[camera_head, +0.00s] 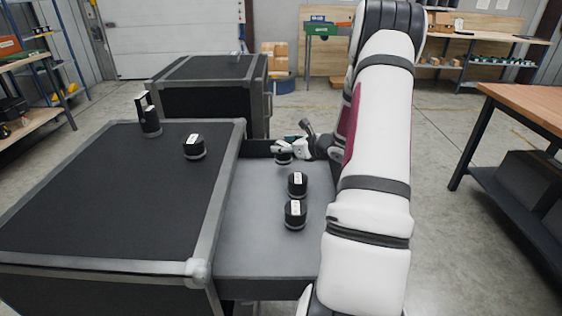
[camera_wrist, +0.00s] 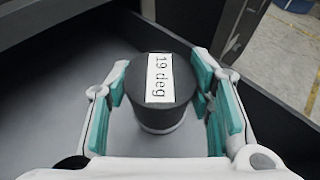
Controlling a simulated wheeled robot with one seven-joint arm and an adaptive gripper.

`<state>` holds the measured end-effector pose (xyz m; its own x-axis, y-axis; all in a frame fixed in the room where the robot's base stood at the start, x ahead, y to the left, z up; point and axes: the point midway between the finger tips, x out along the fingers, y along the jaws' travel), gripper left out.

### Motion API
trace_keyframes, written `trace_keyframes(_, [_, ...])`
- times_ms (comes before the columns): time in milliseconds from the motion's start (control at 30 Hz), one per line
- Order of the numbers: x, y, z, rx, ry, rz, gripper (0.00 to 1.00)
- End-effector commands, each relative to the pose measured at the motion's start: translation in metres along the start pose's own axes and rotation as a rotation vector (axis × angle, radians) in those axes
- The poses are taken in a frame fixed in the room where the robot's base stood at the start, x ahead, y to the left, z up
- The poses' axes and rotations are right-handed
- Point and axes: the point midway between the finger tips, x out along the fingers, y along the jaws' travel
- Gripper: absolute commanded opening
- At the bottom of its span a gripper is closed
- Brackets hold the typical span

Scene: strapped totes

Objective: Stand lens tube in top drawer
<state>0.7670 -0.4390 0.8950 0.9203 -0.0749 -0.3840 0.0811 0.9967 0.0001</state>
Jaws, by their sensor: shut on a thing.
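A short black lens tube with a white "19 deg" label (camera_wrist: 160,82) is between the teal pads of my gripper (camera_wrist: 160,98) in the wrist view. My gripper is shut on it, and it looks upright. In the head view my gripper (camera_head: 287,148) is at the far end of the open top drawer (camera_head: 260,250), with the held tube (camera_head: 283,158) low inside it. I cannot tell whether its base touches the drawer floor. Two similar black tubes stand in the drawer, one mid-drawer (camera_head: 297,186) and one nearer (camera_head: 295,215).
On the black case top (camera_head: 90,200) left of the drawer stand another short black tube (camera_head: 194,147) and a taller dark piece (camera_head: 150,120). A second case (camera_head: 210,90) is behind. The near drawer floor is clear. A workbench (camera_head: 530,105) stands at right.

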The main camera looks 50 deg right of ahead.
Motion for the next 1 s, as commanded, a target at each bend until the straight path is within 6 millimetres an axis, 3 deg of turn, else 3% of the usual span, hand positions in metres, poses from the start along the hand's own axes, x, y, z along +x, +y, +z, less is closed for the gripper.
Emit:
trace_keyframes(367, [0.015, 0.000, -0.035, 0.000, -0.002, 0.001, 0.10])
trace_keyframes(767, [0.018, 0.000, -0.040, -0.002, -0.002, 0.000, 0.10])
trace_keyframes(800, [0.017, 0.000, -0.040, -0.001, -0.001, 0.000, 0.57])
trace_keyframes(867, [0.017, 0.000, -0.039, -0.001, -0.001, 0.000, 0.68])
trace_keyframes(1000, [0.017, 0.000, -0.039, -0.001, -0.001, 0.000, 0.68])
